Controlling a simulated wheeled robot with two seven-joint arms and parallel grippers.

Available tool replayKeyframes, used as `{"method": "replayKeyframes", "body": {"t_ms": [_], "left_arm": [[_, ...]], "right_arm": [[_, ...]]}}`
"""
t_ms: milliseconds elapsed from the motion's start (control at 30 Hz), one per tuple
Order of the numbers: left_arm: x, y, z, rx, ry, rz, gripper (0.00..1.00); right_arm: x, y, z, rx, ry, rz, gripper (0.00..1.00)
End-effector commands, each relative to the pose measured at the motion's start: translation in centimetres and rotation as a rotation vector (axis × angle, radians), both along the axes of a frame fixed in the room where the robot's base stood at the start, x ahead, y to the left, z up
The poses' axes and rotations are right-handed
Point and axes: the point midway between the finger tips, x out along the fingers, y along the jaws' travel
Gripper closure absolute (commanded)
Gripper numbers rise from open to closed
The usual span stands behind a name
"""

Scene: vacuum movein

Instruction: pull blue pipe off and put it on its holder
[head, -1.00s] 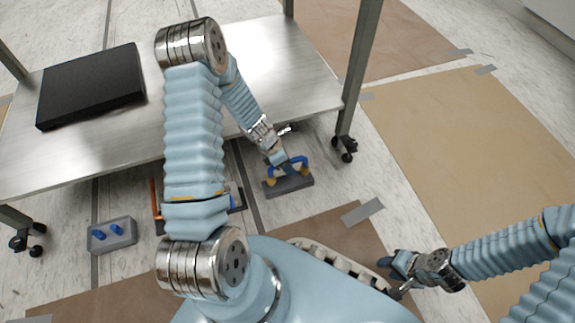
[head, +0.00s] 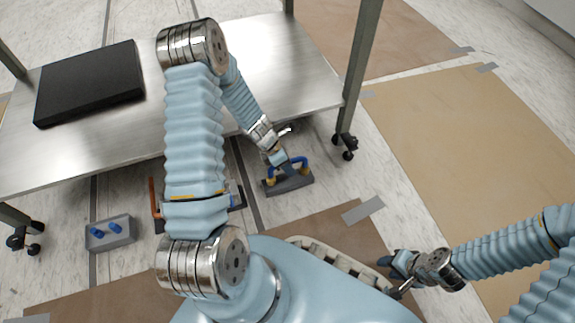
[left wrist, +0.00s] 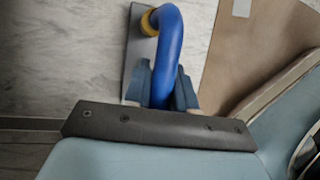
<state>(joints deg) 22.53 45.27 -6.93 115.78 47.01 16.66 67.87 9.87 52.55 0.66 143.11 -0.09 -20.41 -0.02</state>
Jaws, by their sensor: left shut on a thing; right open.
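The blue pipe (left wrist: 170,45) is a bent blue tube with a yellow collar (left wrist: 150,22). In the head view it stands on a dark grey base (head: 293,185) on the floor by the table's front edge. My left gripper (head: 283,163) reaches down over the pipe. In the left wrist view its fingers (left wrist: 160,87) are on both sides of the blue tube, shut on it. The holder appears to be the grey block with two blue pegs (head: 110,234) at lower left. My right gripper (head: 393,271) is open and empty, well right of the pipe.
A metal table (head: 270,60) on wheels stands over the back area, with a black flat box (head: 90,82) on it. An orange and dark object (head: 154,200) is partly hidden behind my left arm. Brown sheets (head: 470,140) lie on the floor at right.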

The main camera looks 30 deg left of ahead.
Motion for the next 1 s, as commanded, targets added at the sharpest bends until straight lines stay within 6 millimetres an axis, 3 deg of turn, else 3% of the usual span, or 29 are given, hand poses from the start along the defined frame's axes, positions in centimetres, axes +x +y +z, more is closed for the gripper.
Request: {"method": "replayKeyframes", "body": {"t_ms": [1000], "left_arm": [[0.02,0.0,-0.87,-0.001,0.0,0.001,1.0]], "right_arm": [[0.0,0.0,-0.12,0.0,0.0,0.0,0.59]]}}
